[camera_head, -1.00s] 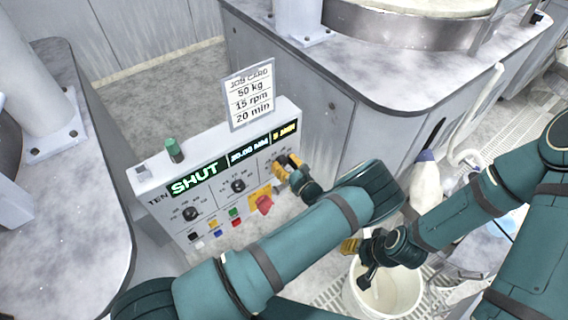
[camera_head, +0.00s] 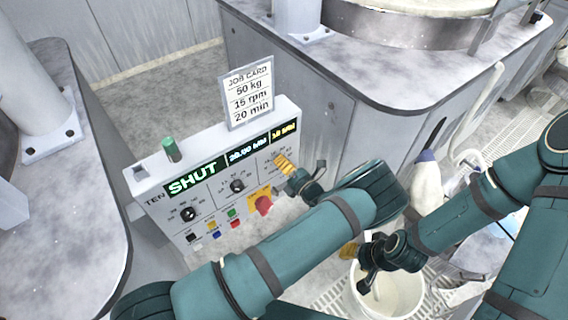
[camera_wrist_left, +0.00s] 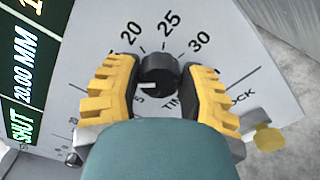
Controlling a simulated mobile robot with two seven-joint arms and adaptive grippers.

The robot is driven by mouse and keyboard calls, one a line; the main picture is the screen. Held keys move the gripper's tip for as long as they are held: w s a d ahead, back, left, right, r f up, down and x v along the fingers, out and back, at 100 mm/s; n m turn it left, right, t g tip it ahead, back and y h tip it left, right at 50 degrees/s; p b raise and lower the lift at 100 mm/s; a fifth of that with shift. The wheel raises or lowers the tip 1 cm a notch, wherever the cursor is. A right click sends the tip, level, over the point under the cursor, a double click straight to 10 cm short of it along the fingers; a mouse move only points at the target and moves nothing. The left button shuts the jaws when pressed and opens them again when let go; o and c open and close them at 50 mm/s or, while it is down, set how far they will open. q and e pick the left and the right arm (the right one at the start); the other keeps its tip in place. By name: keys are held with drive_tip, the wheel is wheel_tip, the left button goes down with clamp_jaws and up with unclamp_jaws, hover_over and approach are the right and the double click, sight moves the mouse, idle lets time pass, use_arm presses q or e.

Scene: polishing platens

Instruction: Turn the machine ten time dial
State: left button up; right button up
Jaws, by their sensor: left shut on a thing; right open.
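The machine ten control panel (camera_head: 150,190) stands in the middle of the head view. Its green display reads "SHUT", and the last field (camera_head: 284,132) seems to read "10 MIN". My left gripper (camera_head: 285,164) is at the panel's right end and hides the time dial there. In the left wrist view the black time dial (camera_wrist_left: 160,70) has a white pointer mark directed left, and marks 20, 25 and 30 show around it. The yellow fingers are shut on the dial from both sides. My right gripper (camera_head: 354,252) is open, near a white bucket, its fingers partly hidden.
A job card (camera_head: 249,92) above the panel reads 50 kg, 15 rpm, 20 min. Two other dials (camera_head: 189,214) (camera_head: 237,186), coloured buttons and a red stop knob (camera_head: 264,205) sit left of my gripper. The white bucket (camera_head: 412,308) stands below right.

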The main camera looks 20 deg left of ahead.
use_arm(q)
drive_tip(key=m, duration=0.6)
drive_tip(key=shift+w, duration=0.1)
drive_tip(key=m, duration=0.6)
drive_tip(key=shift+f, duration=0.1)
idle(0.4)
drive_tip(key=o, duration=1.2)
drive_tip(key=shift+d+f, duration=0.1)
drive_tip(key=v, duration=0.7)
drive_tip(key=shift+s+d, duration=0.1)
drive_tip(key=shift+s, duration=0.15)
